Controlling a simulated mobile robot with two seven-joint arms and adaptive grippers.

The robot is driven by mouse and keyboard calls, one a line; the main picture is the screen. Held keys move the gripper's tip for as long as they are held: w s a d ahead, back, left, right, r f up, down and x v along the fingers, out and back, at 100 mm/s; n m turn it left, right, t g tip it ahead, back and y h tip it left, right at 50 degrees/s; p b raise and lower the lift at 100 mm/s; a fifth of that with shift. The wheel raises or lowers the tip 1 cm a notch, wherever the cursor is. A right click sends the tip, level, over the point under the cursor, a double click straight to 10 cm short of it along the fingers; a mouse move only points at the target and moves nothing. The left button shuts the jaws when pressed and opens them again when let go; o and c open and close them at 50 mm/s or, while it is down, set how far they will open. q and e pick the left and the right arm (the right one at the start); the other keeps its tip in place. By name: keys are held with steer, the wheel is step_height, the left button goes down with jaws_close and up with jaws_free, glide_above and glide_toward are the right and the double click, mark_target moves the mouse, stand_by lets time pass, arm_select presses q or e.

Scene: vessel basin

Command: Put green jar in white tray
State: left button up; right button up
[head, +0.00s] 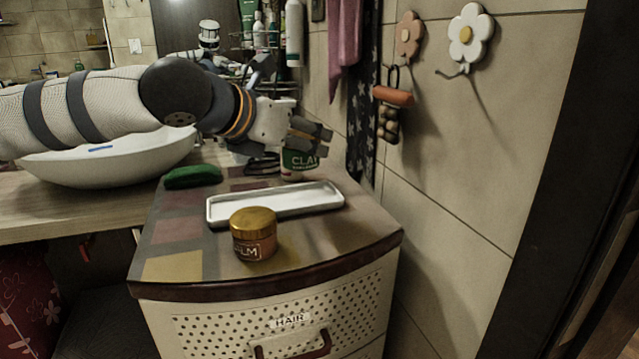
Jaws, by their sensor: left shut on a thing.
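The green jar (299,163), with "CLAY" on its label, is just behind the white tray at the back right of the cabinet top. My left gripper (311,138) comes in from the left and is shut on the jar from above, hiding its top. The jar looks upright; I cannot tell whether its base touches the cabinet top. The white tray (275,202) is long, shallow and empty, in the middle of the cabinet top. My right gripper is not in view.
An amber balm jar with a gold lid (253,234) stands in front of the tray. A dark green oblong item (192,177) lies behind it to the left. A white basin (108,163) is at the left, and a tiled wall (470,130) rises at the right.

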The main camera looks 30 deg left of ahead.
arm_select(q)
steer(key=w+f, duration=0.2)
steer(key=f, duration=0.1)
steer(key=shift+w+d+b, duration=0.1)
steer(key=shift+b, duration=0.25)
steer(key=f, duration=0.1)
steer(key=w+f+b, duration=0.1)
steer(key=f, duration=0.2)
steer(key=shift+w+d+f, duration=0.15)
steer(key=shift+w, duration=0.15)
steer(key=shift+f+b, duration=0.2)
steer(key=shift+b, duration=0.1)
steer(key=shift+s+r, duration=0.1)
steer(key=shift+r, duration=0.15)
steer(key=shift+f, duration=0.2)
steer(key=o, duration=1.3)
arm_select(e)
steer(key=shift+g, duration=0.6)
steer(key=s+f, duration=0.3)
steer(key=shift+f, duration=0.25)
